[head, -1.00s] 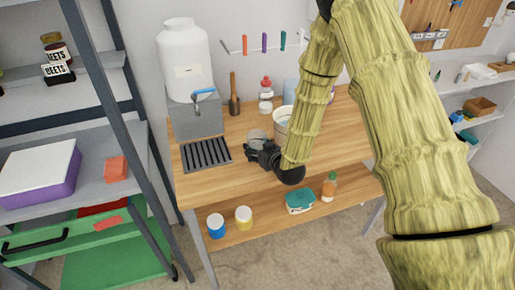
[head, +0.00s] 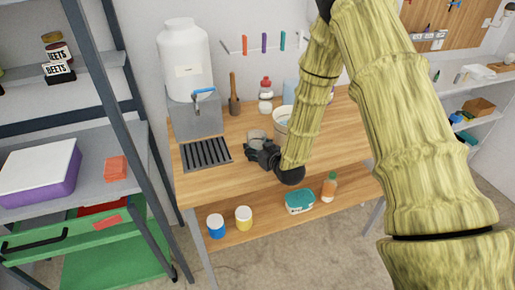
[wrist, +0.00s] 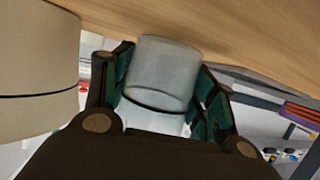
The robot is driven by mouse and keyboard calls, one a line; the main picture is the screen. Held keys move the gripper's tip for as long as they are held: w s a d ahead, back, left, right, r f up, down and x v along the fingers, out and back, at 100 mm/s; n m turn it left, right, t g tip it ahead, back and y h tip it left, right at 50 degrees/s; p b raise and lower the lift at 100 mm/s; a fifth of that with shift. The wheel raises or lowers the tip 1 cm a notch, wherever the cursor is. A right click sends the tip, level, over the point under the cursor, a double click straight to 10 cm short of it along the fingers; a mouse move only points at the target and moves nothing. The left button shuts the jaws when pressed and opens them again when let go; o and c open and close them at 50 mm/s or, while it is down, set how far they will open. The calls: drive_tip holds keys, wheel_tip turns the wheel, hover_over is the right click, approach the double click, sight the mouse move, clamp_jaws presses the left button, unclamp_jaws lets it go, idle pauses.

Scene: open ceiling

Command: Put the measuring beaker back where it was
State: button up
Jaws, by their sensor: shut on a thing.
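The measuring beaker (wrist: 162,70) is a clear, greyish cylinder. In the wrist view it sits between the two fingers of my gripper (wrist: 163,85), which is shut on it. In the head view my dark gripper (head: 258,150) is over the wooden workbench (head: 215,182), just right of the black drain grate (head: 206,153). The beaker (head: 256,134) shows there as a small grey shape at the fingers. Whether its base touches the bench top cannot be told.
A white water container (head: 184,60) with a blue-handled tap stands behind the grate. A pale bucket (head: 282,122) stands right of my gripper, partly behind my arm. A wooden-handled tool (head: 234,92) and a red-capped bottle (head: 266,90) stand at the back. The front left bench top is clear.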

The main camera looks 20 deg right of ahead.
drive_tip(key=shift+s+f, duration=0.4)
drive_tip(key=shift+f, duration=0.4)
drive_tip(key=o, duration=1.3)
drive_tip(key=shift+a+f, duration=0.1)
drive_tip(key=shift+s, duration=0.5)
drive_tip(key=v, duration=0.3)
drive_tip(key=r+v, duration=0.1)
drive_tip(key=v, duration=0.3)
drive_tip(key=w+r+v, duration=0.1)
drive_tip(key=v, duration=0.3)
drive_tip(key=shift+r, duration=0.15)
